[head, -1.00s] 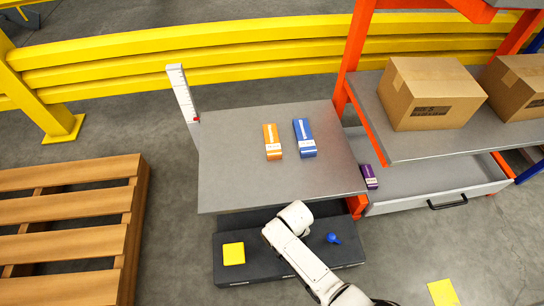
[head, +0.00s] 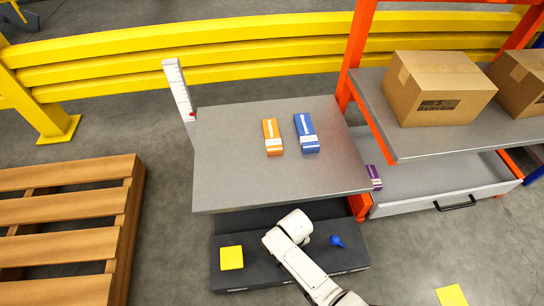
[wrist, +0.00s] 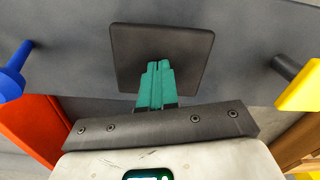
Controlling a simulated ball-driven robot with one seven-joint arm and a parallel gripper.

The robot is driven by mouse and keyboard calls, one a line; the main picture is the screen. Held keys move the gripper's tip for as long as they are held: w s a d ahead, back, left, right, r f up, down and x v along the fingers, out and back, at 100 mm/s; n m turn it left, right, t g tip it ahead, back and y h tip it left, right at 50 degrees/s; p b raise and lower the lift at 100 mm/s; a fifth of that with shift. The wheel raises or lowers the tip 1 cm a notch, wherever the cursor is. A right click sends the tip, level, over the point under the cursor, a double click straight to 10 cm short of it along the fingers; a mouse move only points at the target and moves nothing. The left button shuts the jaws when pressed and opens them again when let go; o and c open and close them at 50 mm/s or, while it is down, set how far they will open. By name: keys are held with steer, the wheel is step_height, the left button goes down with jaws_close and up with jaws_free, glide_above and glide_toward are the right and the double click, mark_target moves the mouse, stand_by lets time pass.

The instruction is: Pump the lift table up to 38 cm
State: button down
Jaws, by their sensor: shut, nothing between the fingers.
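The lift table has a grey top (head: 235,175) and a dark base (head: 285,278) on the floor. A white scale (head: 178,86) with a red pointer (head: 192,115) stands at its back left; its numbers are too small to read. The base carries a yellow pad (head: 231,258) and a blue knob (head: 337,241). A dark square pedal plate (wrist: 160,48) lies between them in the wrist view, hidden behind my arm in the head view. My gripper (wrist: 157,68) is shut and empty, with its teal fingertips over the plate; I cannot tell if they touch it.
An orange box (head: 272,137) and a blue box (head: 306,133) lie on the table top. A shelf rack (head: 430,141) with cartons and an open drawer (head: 440,196) is at right. A wooden pallet (head: 65,208) is at left. A yellow barrier (head: 230,65) runs behind.

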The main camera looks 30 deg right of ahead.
steer(key=shift+f, duration=0.55)
step_height(320, 180, up, 9)
steer(key=p, duration=0.8)
steer(key=shift+f+b, duration=3.8)
steer(key=shift+f, duration=0.75)
step_height(320, 180, up, 9)
steer(key=p, duration=0.9)
steer(key=shift+r+p, duration=0.1)
steer(key=shift+p, duration=0.25)
